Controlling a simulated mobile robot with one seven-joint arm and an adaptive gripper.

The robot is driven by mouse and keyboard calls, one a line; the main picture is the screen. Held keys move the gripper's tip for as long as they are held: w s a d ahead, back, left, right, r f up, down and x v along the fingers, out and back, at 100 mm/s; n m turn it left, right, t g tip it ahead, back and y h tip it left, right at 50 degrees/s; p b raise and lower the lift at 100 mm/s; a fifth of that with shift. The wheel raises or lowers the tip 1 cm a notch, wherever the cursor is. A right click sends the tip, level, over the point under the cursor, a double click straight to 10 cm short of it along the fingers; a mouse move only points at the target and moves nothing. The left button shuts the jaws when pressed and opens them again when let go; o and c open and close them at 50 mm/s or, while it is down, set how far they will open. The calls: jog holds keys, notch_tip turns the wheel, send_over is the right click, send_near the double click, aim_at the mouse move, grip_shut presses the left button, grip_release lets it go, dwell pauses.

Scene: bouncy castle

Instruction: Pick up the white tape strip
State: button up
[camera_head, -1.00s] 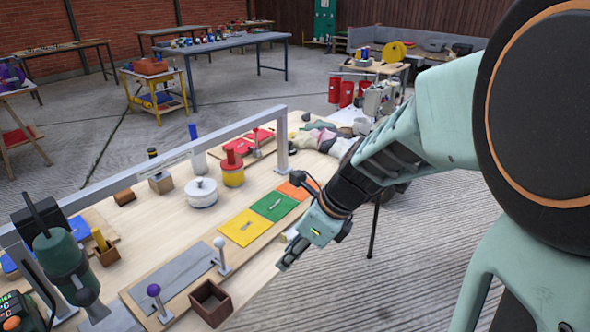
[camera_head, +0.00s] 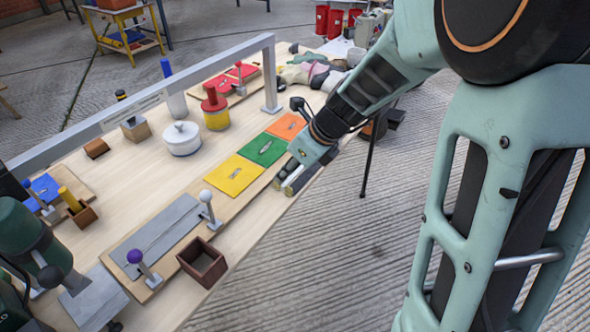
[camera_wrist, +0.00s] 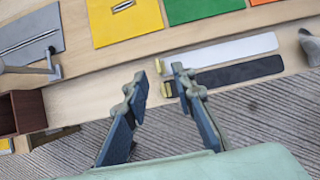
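The white tape strip (camera_wrist: 225,52) lies flat on the wooden table in the wrist view, with a small gold-coloured piece at its left end. A dark strip (camera_wrist: 235,74) with a similar gold piece lies beside it, nearer the table edge.
Yellow (camera_head: 235,176), green (camera_head: 262,149) and orange (camera_head: 287,126) panels lie behind the strips. A brown open box (camera_head: 202,262) and a white-knobbed lever (camera_head: 207,205) stand to the left. A grey frame bar (camera_head: 150,95) spans the table.

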jog(key=b+x, duration=0.2)
jog(key=x, duration=0.3)
jog(key=shift+a, duration=0.1)
jog(key=shift+r, duration=0.1)
grip_shut()
